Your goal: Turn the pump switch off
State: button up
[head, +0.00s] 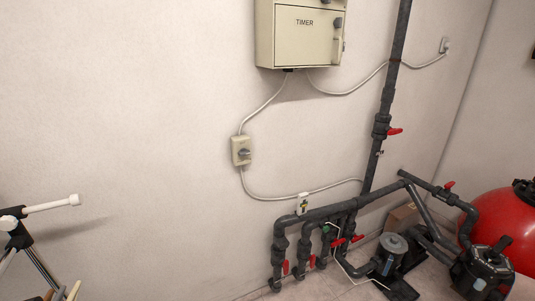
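The pump switch (241,151) is a small beige box on the wall in the head view, left of the middle. A grey knob (244,153) sticks out of its front. I cannot read its markings or tell which position it is set to. A pale cable runs from its top up to the beige timer box (300,36), and another leaves its bottom toward the pump pipes. My gripper is not in view.
Dark pipes with red valve handles (285,267) stand low at the right, with a pump (391,248) and a red tank (497,222). A white rod on a dark stand (50,204) is at the far left. The wall around the switch is clear.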

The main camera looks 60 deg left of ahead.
aim_at(243, 152)
jog(key=i, duration=2.1)
jog(key=u, duration=2.75)
jog(key=i, duration=1.15)
jog(key=u, duration=2.7)
